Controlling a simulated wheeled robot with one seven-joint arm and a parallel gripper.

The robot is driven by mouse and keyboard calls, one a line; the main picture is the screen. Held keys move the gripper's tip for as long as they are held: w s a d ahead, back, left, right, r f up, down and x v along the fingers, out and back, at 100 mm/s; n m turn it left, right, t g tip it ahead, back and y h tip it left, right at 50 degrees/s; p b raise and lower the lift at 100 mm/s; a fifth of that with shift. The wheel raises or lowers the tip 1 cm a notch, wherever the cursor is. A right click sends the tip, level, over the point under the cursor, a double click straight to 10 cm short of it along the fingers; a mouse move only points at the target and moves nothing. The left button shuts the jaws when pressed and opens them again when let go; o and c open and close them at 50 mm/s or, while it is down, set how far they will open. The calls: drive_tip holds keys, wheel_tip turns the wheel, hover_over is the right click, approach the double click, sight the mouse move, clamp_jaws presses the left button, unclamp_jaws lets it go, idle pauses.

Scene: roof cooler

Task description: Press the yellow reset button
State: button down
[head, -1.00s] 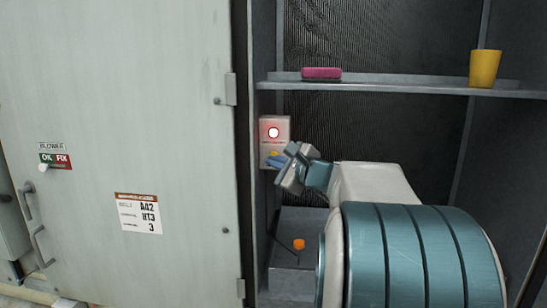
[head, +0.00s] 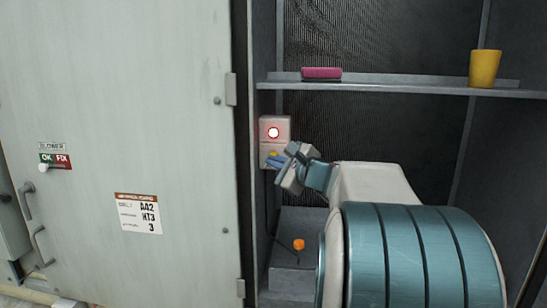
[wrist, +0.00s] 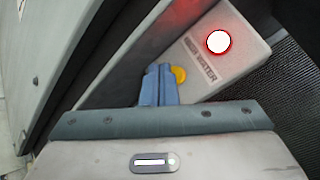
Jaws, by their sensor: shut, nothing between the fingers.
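The yellow reset button (head: 274,154) is on a small pale box (head: 267,145) on the inner left wall of the open cabinet. A red-ringed white light (head: 273,133) glows above it. In the wrist view the button (wrist: 179,74) shows just right of my fingertips, partly hidden by them. The box (wrist: 225,70) and its glowing light (wrist: 218,41) are also in that view. My gripper (head: 272,162) is shut and empty, its blue fingertips (wrist: 158,74) close to the button. I cannot tell whether they touch it.
A shelf (head: 400,87) above my arm holds a pink block (head: 321,73) and a yellow cup (head: 485,68). An orange knob (head: 298,244) stands below my gripper. The cabinet's left door or panel (head: 120,100) is a flat wall to the left.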

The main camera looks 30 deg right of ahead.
drive_tip(key=shift+w, duration=0.15)
drive_tip(key=shift+w+d, duration=0.25)
drive_tip(key=shift+w+d+b, duration=0.25)
drive_tip(key=shift+w+b, duration=0.05)
drive_tip(key=shift+w, duration=0.05)
idle(1.0)
drive_tip(key=shift+s+a, duration=0.1)
drive_tip(key=shift+s, duration=0.05)
drive_tip(key=shift+s+a+b, duration=0.4)
drive_tip(key=shift+s+b, duration=0.1)
drive_tip(key=shift+s, duration=0.1)
drive_tip(key=s+a+b, duration=0.1)
drive_tip(key=s, duration=0.1)
drive_tip(key=s+a+b, duration=0.1)
drive_tip(key=s+a, duration=0.1)
idle(0.6)
idle(0.3)
